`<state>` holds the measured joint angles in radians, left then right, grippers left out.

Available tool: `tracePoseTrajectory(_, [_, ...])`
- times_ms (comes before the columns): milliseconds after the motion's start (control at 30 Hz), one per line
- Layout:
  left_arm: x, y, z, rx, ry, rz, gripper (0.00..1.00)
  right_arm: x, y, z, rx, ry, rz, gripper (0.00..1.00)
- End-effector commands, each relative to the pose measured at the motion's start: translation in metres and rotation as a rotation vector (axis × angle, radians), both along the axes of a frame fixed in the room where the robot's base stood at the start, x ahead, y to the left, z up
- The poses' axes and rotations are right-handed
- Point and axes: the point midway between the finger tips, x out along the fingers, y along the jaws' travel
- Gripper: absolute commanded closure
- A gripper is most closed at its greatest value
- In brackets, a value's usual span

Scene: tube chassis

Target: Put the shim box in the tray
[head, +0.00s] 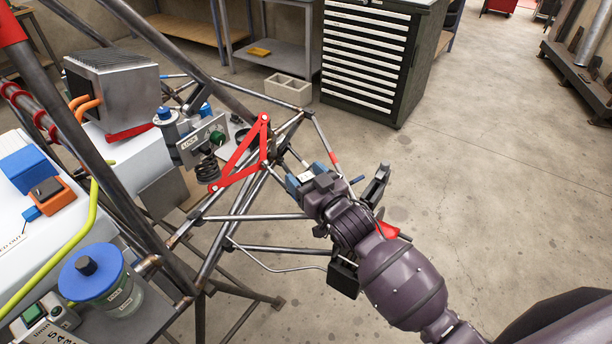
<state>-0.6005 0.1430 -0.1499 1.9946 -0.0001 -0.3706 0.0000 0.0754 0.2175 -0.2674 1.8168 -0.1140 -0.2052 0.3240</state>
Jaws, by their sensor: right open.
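I cannot tell for sure which thing is the shim box. A small orange box with a dark top (52,194) and a blue box (27,169) sit on a white surface at the left. No tray can be picked out with certainty. My right gripper (311,172) is beside the tube chassis (240,217), at the end of a purple arm from the lower right. It is open, with blue-tipped parts toward the chassis, and nothing is clearly held. Its fingers are small and partly hard to separate from the background. My left gripper is not in view.
A blue-lidded jar (104,277) stands at the lower left. A finned metal block (112,82) and a red bracket (241,157) are by the chassis tubes. A grey hollow block (288,90) and a drawer cabinet (367,58) stand behind. Floor (500,170) is clear at right.

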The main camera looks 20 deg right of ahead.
Motion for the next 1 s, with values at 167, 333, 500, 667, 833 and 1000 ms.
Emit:
tracePoseTrajectory(167, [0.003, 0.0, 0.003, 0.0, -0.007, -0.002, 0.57, -0.001, 0.0, 0.003, -0.001, 0.0, 0.0, 0.34])
tracePoseTrajectory(333, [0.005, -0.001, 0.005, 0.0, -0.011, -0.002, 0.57, -0.021, -0.006, 0.002, 0.0, 0.001, -0.001, 0.34])
tracePoseTrajectory(500, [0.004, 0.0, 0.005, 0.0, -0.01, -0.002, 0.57, -0.051, -0.015, 0.002, -0.002, 0.003, -0.001, 0.34])
tracePoseTrajectory(667, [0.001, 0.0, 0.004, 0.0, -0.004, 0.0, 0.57, -0.079, -0.022, 0.002, -0.001, 0.002, -0.001, 0.34])
tracePoseTrajectory(833, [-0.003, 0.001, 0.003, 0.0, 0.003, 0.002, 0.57, -0.101, -0.028, 0.002, -0.001, 0.001, 0.0, 0.34])
tracePoseTrajectory(1000, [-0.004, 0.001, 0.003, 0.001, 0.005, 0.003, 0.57, -0.113, -0.031, 0.003, 0.0, 0.0, 0.0, 0.34])
